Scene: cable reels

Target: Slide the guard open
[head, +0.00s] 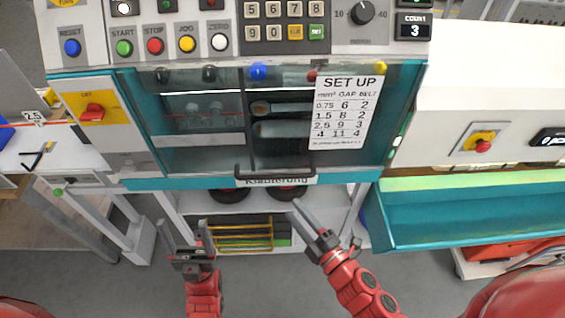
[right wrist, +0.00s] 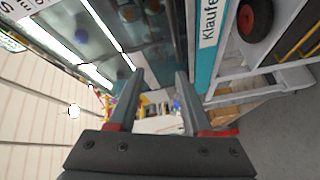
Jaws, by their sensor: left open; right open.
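The guard (head: 190,140) is a clear sliding panel at the front of the machine, with rollers and parts visible behind it. A dark bar handle (head: 275,173) sits at its lower edge, just above the white label strip. A "SET UP" sheet (head: 343,112) covers the right part of the glass. My left gripper (head: 183,235) is open and empty, below and left of the handle. My right gripper (head: 310,217) is open and empty, below and slightly right of the handle. In the right wrist view its two fingers (right wrist: 156,100) are apart with nothing between them.
A control panel (head: 240,30) with coloured buttons, keypad and knob spans the top. A teal tray (head: 470,208) juts out at the right. A red-and-yellow switch (head: 95,111) is on the left. A shelf with a yellow rack (head: 240,234) lies below the machine, behind my grippers.

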